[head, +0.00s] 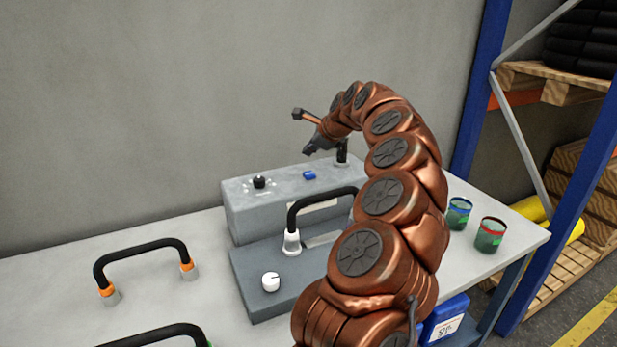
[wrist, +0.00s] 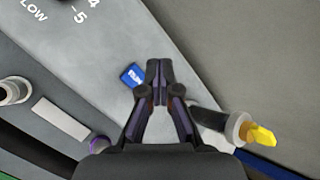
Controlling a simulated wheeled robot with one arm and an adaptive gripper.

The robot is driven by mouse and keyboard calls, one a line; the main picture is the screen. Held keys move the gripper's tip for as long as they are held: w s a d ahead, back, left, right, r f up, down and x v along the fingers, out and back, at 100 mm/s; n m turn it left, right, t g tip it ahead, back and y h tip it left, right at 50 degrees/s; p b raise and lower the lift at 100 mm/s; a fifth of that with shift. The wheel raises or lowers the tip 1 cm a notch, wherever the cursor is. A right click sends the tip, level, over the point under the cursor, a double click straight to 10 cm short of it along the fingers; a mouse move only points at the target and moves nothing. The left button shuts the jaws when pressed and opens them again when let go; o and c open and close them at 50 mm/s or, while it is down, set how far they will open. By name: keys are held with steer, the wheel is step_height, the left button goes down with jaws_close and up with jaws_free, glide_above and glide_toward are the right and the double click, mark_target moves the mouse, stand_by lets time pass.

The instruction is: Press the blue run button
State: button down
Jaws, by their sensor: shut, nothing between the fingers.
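The blue run button (head: 309,175) is a small block on the sloped top of the grey control box (head: 270,215). In the wrist view the blue button (wrist: 132,75) has white lettering and lies just left of my fingertips. My gripper (head: 309,150) is above the button in the head view, with a visible gap between them. My gripper (wrist: 160,68) is shut and empty in the wrist view, its fingertips together and pointing toward the box top. The fingers do not cover the button.
A black dial knob (head: 259,182) sits left of the button. A dark lever (wrist: 212,120) with a yellow tip stands beside my fingers. A black handle (head: 320,197) and a white knob (head: 270,281) are in front. Two cups (head: 491,235) (head: 458,213) stand on the right.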

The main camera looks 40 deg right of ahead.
mark_target(310, 174)
steer(key=shift+f+b, duration=1.05)
steer(key=shift+f, duration=1.1)
steer(key=shift+f, duration=0.1)
steer(key=shift+f+b, duration=0.35)
steer(key=shift+b, duration=0.15)
steer(key=shift+f+b, duration=0.45)
steer(key=shift+f, duration=0.05)
stand_by(0.4)
steer(key=shift+r, duration=0.15)
steer(key=shift+r+p, duration=0.3)
steer(key=shift+r, duration=0.5)
steer(key=shift+r+p, duration=0.85)
steer(key=shift+r, duration=1.7)
